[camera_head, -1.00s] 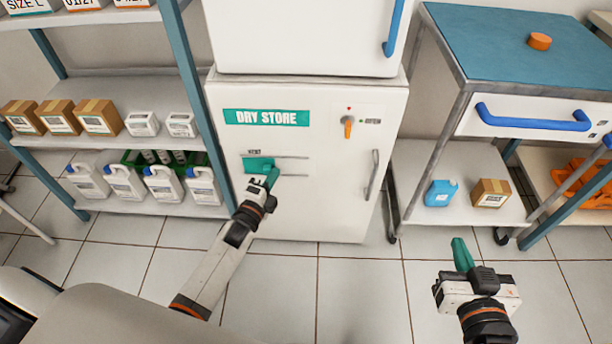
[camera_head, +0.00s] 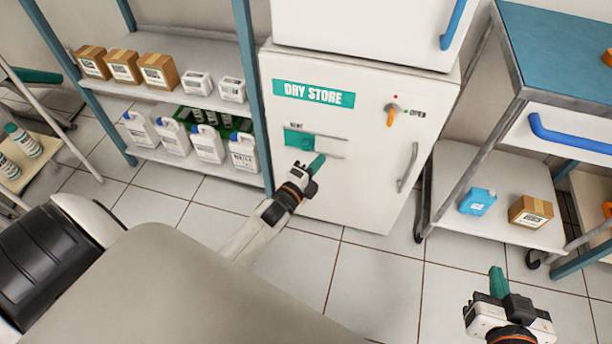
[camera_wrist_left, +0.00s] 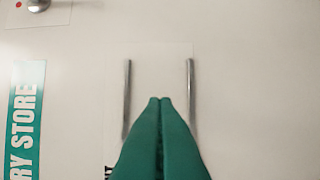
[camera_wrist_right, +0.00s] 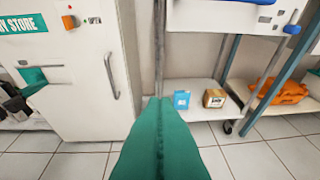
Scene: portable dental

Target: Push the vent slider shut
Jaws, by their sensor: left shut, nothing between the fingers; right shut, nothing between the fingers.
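The vent slider (camera_head: 298,139) is a green plate at the left end of two horizontal metal rails on the white DRY STORE cabinet (camera_head: 345,190). It also shows in the right wrist view (camera_wrist_right: 33,78). My left gripper (camera_head: 317,163) is shut and empty, its green fingers just below and right of the slider; whether they touch the door is unclear. In the left wrist view the shut fingers (camera_wrist_left: 159,100) point between the two rails, and the slider is not visible. My right gripper (camera_head: 497,275) is shut and empty, over the floor at the lower right.
The cabinet has an orange knob (camera_head: 391,117) and a grey handle (camera_head: 408,167). A shelf rack (camera_head: 255,100) with boxes and white jugs stands at left. A blue-topped cart (camera_head: 565,55) stands at right. The tiled floor before the cabinet is open.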

